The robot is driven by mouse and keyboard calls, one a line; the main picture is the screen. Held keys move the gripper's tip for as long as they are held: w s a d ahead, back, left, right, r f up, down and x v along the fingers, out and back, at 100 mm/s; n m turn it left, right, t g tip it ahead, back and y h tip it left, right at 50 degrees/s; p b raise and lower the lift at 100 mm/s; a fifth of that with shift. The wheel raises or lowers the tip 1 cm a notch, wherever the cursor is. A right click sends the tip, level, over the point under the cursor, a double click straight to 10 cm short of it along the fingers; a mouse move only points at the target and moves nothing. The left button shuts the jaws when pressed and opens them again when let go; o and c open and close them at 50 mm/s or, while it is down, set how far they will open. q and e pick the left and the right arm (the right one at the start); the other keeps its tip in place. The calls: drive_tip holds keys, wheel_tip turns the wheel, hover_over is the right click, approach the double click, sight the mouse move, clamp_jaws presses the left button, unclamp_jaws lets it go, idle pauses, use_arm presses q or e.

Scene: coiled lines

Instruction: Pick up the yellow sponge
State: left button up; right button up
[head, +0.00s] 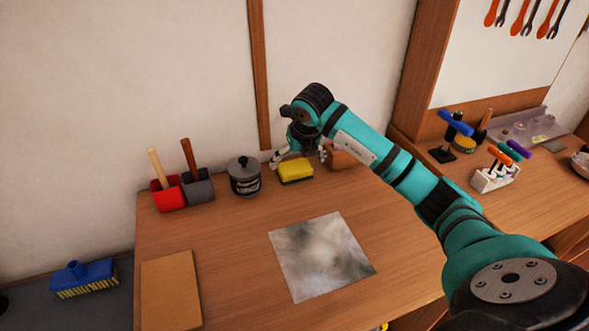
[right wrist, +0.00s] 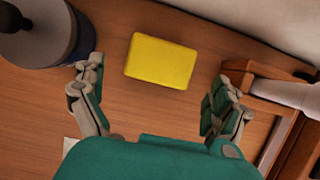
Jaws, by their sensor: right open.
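The yellow sponge (head: 295,171) lies near the back of the wooden table, close to the wall. It has a darker layer underneath in the head view. In the right wrist view the sponge (right wrist: 161,61) lies flat, beyond and between the two fingers. My right gripper (head: 299,157) is open and empty at the sponge, with its fingers spread wide to either side; it also shows in the right wrist view (right wrist: 160,88). No contact between fingers and sponge shows. My left gripper is not in view.
A dark lidded jar (head: 245,177) stands close left of the sponge, near one finger. A wooden object (head: 345,158) is close on the right. Red (head: 167,194) and grey (head: 197,187) holders stand farther left. A grey sheet (head: 321,257) lies on the front table area.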

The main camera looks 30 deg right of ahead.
sight(295, 166)
drive_tip(key=shift+p+x, duration=0.65)
drive_tip(key=shift+x, duration=2.05)
drive_tip(key=shift+w+d+r, duration=0.1)
drive_tip(key=c, duration=0.7)
drive_tip(key=shift+c, duration=0.2)
